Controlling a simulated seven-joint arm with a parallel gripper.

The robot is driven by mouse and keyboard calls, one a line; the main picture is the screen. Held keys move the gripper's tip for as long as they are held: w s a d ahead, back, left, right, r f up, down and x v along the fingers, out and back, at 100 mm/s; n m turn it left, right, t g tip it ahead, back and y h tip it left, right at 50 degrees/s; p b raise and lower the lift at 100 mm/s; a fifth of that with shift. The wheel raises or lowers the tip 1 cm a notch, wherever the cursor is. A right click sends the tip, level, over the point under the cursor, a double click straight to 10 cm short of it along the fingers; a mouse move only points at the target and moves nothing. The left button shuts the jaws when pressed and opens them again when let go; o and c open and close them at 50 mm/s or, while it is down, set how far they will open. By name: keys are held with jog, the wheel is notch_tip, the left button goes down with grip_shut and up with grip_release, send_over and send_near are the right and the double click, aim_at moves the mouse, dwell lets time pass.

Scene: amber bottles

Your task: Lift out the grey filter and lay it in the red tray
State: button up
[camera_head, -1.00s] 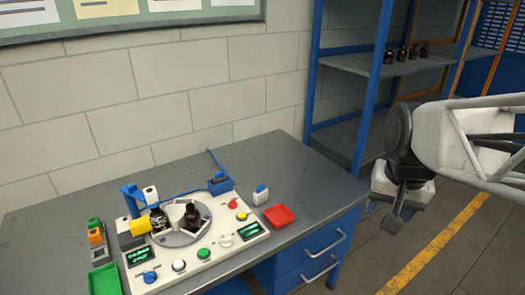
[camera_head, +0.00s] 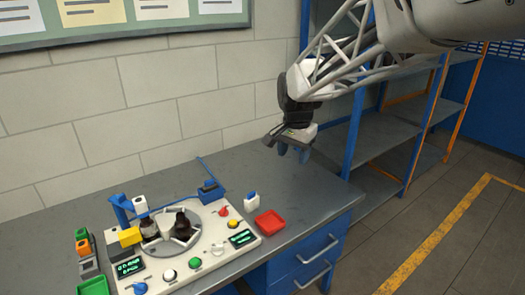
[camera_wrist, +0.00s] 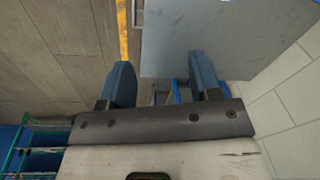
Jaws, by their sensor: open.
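The red tray (camera_head: 270,223) lies on the grey table, right of the white bottle machine, and looks empty. I cannot make out the grey filter for certain. A blue holder (camera_head: 211,194) with a darker top stands at the machine's back edge, and its inside is too small to tell. My gripper (camera_head: 293,152) is in the air above the table's back right part, higher than the tray and apart from everything. Its two blue fingers are apart and empty in the wrist view (camera_wrist: 160,75).
The machine (camera_head: 185,272) has a round plate with dark bottles, a yellow block (camera_head: 130,236), knobs and buttons. A small white bottle (camera_head: 250,202) with a blue cap stands between holder and tray. The table's back right (camera_head: 310,195) is clear.

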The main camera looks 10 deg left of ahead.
jog(key=w+a+f+m, duration=0.1)
jog(key=w+a+f, duration=0.2)
jog(key=w+a, duration=0.35)
jog(key=w+a+f+m, duration=0.1)
jog(key=w+a+f, duration=0.25)
jog(key=a, duration=0.55)
jog(key=m+g, duration=0.1)
jog(key=m, duration=0.1)
send_over(209, 183)
jog(key=f, duration=1)
jog(key=shift+w+a+f, duration=0.15)
jog(key=shift+w, duration=0.1)
jog(key=shift+a+f, duration=0.1)
jog(key=shift+a, duration=0.05)
jog(key=shift+f, duration=1.3)
jog(key=shift+w+f, duration=0.1)
jog(key=shift+f, duration=2.5)
